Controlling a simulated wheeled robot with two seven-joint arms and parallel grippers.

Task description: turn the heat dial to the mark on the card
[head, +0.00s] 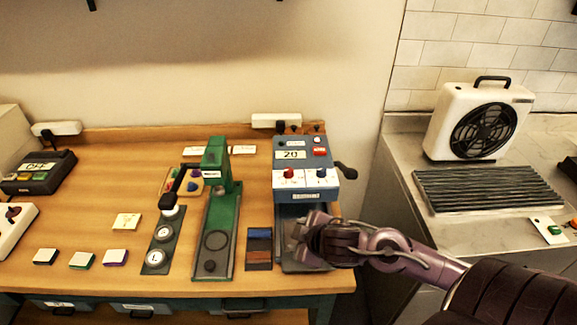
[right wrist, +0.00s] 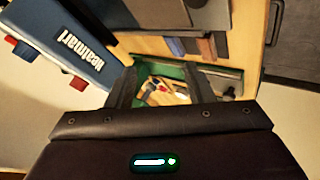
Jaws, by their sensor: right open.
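The blue heat press (head: 306,186) stands at the table's right end, with a display reading 20. Its front has two small dials on white plates: a red-topped dial (head: 288,174) on the left and a blue-topped dial (head: 321,173) on the right. A yellow card (head: 126,221) with small marks lies left of centre; I cannot read it. My right gripper (head: 302,230) is over the press's lower plate, below and in front of the dials, touching neither. In the right wrist view its fingers (right wrist: 163,88) are apart and empty, and the blue press body (right wrist: 75,38) is at upper left.
A green press (head: 216,200) stands left of the blue press, with colour strips (head: 259,248) between them. A black lever (head: 345,170) sticks out at the blue press's right. Several small pads lie at front left. A fan heater (head: 480,120) stands on the right counter.

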